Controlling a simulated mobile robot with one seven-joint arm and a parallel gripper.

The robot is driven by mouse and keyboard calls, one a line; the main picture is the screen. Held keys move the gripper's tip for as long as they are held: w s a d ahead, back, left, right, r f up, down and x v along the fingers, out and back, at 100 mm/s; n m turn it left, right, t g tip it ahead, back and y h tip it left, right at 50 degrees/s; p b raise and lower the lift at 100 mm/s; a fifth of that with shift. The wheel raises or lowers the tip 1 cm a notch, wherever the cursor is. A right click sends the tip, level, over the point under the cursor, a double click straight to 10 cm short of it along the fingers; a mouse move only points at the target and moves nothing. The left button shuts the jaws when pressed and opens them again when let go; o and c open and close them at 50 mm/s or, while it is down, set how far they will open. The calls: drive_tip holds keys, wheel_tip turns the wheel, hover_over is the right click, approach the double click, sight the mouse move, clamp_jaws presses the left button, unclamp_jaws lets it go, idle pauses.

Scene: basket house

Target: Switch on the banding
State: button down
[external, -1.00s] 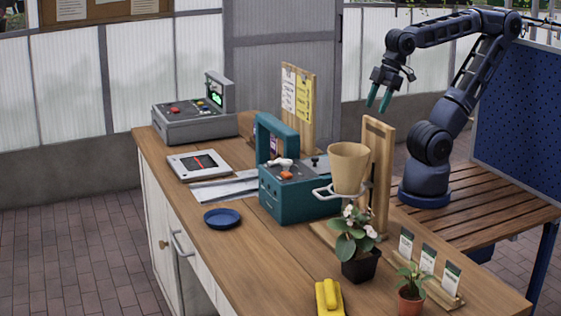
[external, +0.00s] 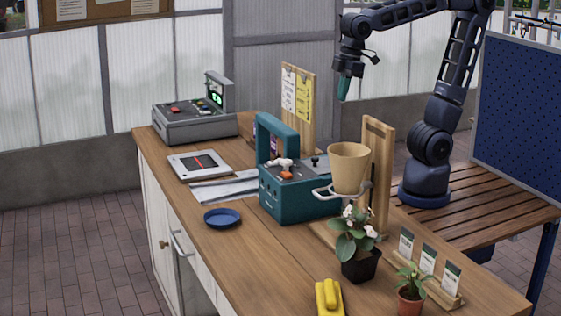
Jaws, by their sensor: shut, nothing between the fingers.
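The teal machine with an upright arch (external: 290,198) stands mid-bench and looks like the banding machine. Its top panel carries a white lever-like part (external: 281,162) and an orange-red control (external: 286,175); whether either is on or off is too small to tell. My gripper (external: 344,92) is shut and empty, pointing down in the air above and to the right of the machine, touching nothing. A grey machine (external: 195,125) with red controls and a lit green display (external: 215,98) stands at the bench's far left end.
A tan pot (external: 348,165) sits in a ring on a wooden stand (external: 378,180) right of the teal machine. A clipboard stand (external: 297,105) rises behind it. A flowering plant (external: 355,245), a blue dish (external: 222,218) and a flat device (external: 198,164) also occupy the bench.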

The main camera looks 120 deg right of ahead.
drive_tip(key=w+d+g, duration=0.2)
drive_tip(key=w+d, duration=0.1)
drive_tip(key=w, duration=0.8)
drive_tip(key=g, duration=0.2)
hover_over(279, 160)
drive_tip(key=w, duration=0.3)
drive_tip(key=f, duration=0.4)
drive_tip(key=shift+s+f, duration=0.25)
drive_tip(key=shift+f, duration=0.1)
drive_tip(key=shift+f, duration=0.15)
drive_tip(key=f, duration=0.4)
drive_tip(key=s+f, duration=0.1)
drive_tip(key=f, duration=0.4)
drive_tip(key=s+f, duration=0.1)
drive_tip(key=f, duration=0.3)
drive_tip(key=shift+f, duration=0.3)
drive_tip(key=shift+s+f+t, duration=0.2)
drive_tip(key=shift+f+t, duration=0.1)
drive_tip(key=shift+t, duration=0.2)
